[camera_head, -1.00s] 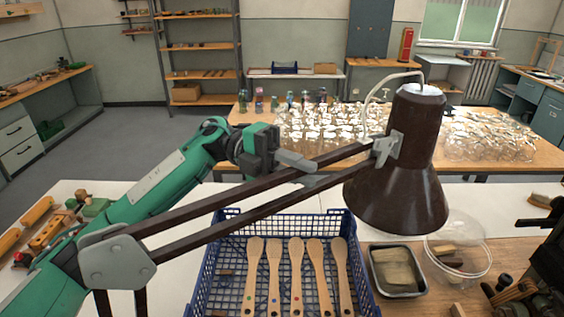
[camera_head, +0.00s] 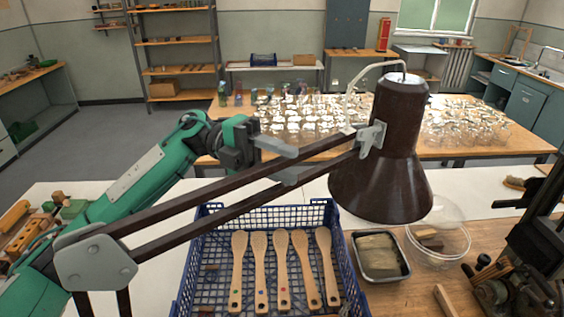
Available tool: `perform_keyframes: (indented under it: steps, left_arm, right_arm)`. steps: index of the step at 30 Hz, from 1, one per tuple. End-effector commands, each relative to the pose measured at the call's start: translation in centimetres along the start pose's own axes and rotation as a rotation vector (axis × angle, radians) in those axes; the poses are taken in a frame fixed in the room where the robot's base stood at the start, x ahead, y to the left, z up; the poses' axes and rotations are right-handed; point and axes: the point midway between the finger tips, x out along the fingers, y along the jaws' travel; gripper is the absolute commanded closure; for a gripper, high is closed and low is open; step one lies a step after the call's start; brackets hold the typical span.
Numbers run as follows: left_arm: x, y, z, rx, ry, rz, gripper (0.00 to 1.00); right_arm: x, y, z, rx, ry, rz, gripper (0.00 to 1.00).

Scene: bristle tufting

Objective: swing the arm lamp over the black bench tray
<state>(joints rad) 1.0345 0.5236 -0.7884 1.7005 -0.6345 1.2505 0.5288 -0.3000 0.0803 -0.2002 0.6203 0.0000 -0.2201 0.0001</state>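The arm lamp has a dark brown conical shade (camera_head: 382,185) at the end of two parallel dark bars. The bars run from a grey joint plate (camera_head: 92,262) at lower left. The shade hangs behind and slightly above a small dark-rimmed tray (camera_head: 403,277) in the picture, probably the black bench tray, which holds pale blocks. My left gripper (camera_head: 285,163) has its grey fingers on either side of the upper lamp bar and looks shut on it. The bars hide part of the fingers. My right gripper is not in view.
A blue mesh crate (camera_head: 348,283) with several wooden brush handles stands left of the tray. A clear bowl (camera_head: 462,252) and a black machine (camera_head: 525,245) stand on the right. Behind, a wooden table (camera_head: 540,147) carries many glasses. White bench surface is clear beyond the crate.

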Motion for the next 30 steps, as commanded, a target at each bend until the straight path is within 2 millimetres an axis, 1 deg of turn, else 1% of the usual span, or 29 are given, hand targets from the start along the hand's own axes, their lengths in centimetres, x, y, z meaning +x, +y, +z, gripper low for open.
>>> perform_keyframes:
  steps: [2,5,12,15,18,21,24,30]
  left_arm:
    - [-0.8,0.2,0.1,0.001,-0.003,0.001,0.63]
    - [-2.5,0.5,0.1,0.000,-0.005,0.001,0.63]
    - [-8.0,0.5,0.1,0.000,-0.005,0.000,0.63]
    - [-10.1,0.4,0.1,0.001,-0.004,0.001,0.63]
    - [-11.7,0.3,0.1,0.000,-0.002,0.000,0.63]
    - [-12.8,0.2,0.0,0.000,-0.001,0.000,0.63]
    - [-13.4,0.1,0.0,0.000,-0.001,0.000,0.63]
    - [-13.6,0.1,0.0,0.000,0.000,0.000,0.63]
  right_arm:
    - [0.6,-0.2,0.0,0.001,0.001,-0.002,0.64]
    - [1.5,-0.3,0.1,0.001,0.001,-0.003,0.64]
    - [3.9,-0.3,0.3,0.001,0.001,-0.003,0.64]
    - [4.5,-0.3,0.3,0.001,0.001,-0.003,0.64]
    - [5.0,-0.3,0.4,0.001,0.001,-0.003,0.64]
    - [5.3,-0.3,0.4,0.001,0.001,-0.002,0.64]
    - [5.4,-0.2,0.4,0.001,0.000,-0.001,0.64]
    - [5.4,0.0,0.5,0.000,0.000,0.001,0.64]
